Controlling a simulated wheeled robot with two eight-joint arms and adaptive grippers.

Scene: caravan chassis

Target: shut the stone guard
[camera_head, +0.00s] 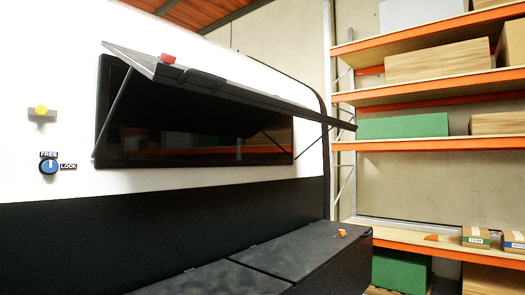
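The stone guard (230,90) is a dark panel on the white caravan wall, raised and standing out over a dark window (205,145). Thin struts (113,112) run between the wall and the guard near its left and right ends. A small red piece (168,58) sits at its upper left edge. A blue knob (48,166) is on the wall to the left, with the labels FREE above and LOCK at its right. Its white mark looks upright, toward FREE. Neither of my grippers is in view.
A yellow round piece on a grey plate (41,111) is on the wall above the knob. Below the window, a black box with lids (290,250) juts out, with a small orange item (341,233) on top. Orange shelving (430,145) with boxes stands at the right.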

